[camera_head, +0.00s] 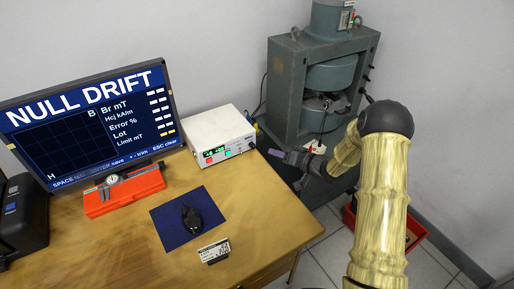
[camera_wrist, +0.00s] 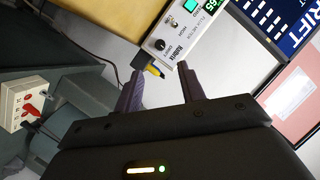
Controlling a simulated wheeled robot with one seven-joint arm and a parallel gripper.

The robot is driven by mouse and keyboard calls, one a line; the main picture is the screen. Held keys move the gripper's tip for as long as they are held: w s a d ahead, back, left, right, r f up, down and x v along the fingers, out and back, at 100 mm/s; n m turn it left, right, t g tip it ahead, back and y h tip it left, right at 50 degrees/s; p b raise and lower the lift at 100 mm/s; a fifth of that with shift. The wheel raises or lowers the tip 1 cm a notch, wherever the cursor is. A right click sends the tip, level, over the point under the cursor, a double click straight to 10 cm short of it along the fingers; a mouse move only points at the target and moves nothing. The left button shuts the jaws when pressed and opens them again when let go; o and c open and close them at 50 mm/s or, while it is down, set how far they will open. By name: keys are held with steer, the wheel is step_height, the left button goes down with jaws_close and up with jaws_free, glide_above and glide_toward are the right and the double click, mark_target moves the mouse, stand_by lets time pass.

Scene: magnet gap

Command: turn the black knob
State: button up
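The black knob (camera_wrist: 160,44) is on the front panel of the white flux meter (camera_wrist: 178,22), near its end, in the wrist view. In the head view my gripper (camera_head: 282,154) is just right of the meter.
A yellow plug (camera_wrist: 154,71) sits by the meter's end, close to the fingers. A green-grey magnet machine (camera_head: 310,85) stands to the right.

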mark_target(254, 146)
steer(key=x, duration=1.1)
steer(key=shift+c, duration=0.2)
jaws_close()
